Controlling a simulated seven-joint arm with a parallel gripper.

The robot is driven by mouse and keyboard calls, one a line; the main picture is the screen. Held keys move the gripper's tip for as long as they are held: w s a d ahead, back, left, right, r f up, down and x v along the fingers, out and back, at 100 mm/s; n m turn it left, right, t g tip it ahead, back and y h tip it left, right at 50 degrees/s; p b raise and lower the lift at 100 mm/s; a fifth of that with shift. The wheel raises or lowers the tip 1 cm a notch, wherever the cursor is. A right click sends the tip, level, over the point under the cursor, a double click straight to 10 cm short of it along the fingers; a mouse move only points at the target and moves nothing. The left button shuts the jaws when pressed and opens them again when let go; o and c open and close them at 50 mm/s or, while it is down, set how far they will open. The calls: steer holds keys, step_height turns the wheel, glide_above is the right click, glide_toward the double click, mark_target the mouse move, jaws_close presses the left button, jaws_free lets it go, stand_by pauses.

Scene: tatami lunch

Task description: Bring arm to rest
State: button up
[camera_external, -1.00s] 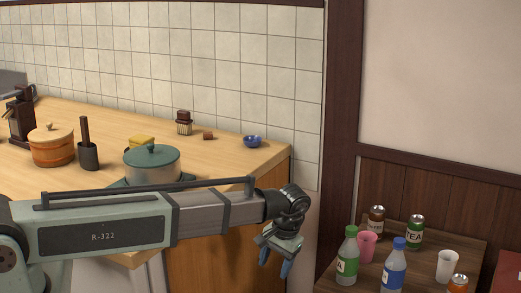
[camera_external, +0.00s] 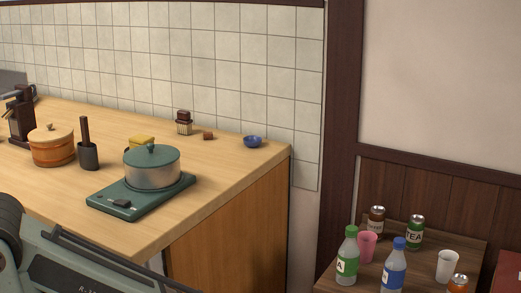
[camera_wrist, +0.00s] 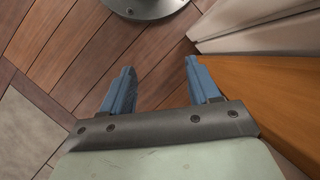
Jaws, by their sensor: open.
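My gripper (camera_wrist: 158,83) shows in the wrist view with its two blue fingers spread apart and nothing between them. It points down over a wooden plank floor (camera_wrist: 80,50). In the external view my gripper is out of the picture, below the lower edge. Only part of my arm shows there, at the lower left, slanting down to the right.
A low table at right bears bottles (camera_external: 393,270), cans and cups. An orange-brown panel (camera_wrist: 265,95) stands close right of my fingers.

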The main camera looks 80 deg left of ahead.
steer(key=s+d+f+m+g, duration=0.1)
steer(key=s+d+f, duration=0.1)
steer(key=s, duration=0.5)
steer(key=s+d+f+m, duration=0.1)
steer(key=s+d, duration=0.1)
steer(key=s, duration=0.6)
steer(key=shift+d+f+g, duration=0.2)
steer(key=shift+f+g, duration=0.2)
